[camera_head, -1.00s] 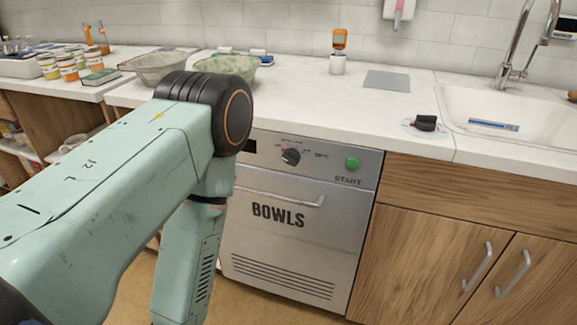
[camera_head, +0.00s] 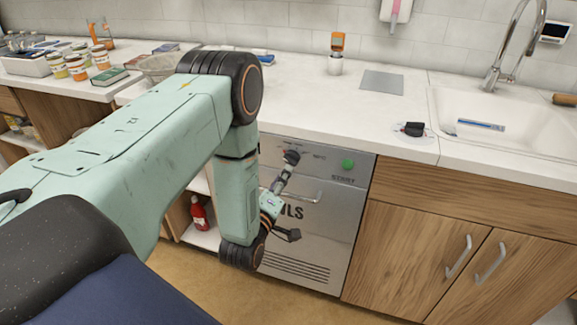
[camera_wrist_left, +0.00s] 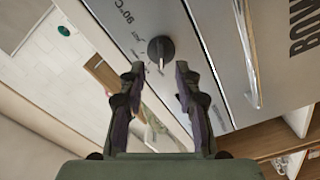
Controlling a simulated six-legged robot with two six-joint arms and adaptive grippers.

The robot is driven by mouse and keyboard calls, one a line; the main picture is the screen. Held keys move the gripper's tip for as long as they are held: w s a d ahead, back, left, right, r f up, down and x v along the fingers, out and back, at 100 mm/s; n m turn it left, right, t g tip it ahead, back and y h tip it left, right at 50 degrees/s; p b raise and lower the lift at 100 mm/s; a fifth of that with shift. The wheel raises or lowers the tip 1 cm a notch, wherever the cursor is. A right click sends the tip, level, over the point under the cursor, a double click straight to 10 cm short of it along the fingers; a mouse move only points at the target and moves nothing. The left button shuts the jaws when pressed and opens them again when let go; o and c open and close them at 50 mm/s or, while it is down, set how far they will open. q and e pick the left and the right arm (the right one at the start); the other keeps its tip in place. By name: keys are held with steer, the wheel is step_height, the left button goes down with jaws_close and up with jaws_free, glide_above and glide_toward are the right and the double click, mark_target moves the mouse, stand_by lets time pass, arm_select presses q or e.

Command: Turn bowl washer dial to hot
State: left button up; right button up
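The bowl washer (camera_head: 330,215) is a grey front-panel machine under the counter, its lettering partly hidden by my left arm. Its black dial (camera_head: 291,156) sits on the upper panel, and it also shows in the left wrist view (camera_wrist_left: 160,49) with a pale line on it. Printed marks, including "90°C", lie around it. My left gripper (camera_head: 287,167) is at the dial from below. In the left wrist view its fingers (camera_wrist_left: 159,72) are apart, with the dial ahead between the tips; contact cannot be told. My right gripper is not in view.
The green start button (camera_head: 347,164) is right of the dial. The washer's handle (camera_head: 308,197) runs below it, close to my gripper. The counter (camera_head: 330,110) above holds an orange-topped dispenser (camera_head: 336,50) and a small black-topped object (camera_head: 413,129). A sink (camera_head: 500,115) is at right.

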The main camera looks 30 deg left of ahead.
mark_target(290, 163)
arm_select(q)
steer(key=x, duration=0.5)
steer(key=shift+w+a+f, duration=0.1)
steer(key=shift+w, duration=0.05)
steer(key=shift+c, duration=0.4)
jaws_close()
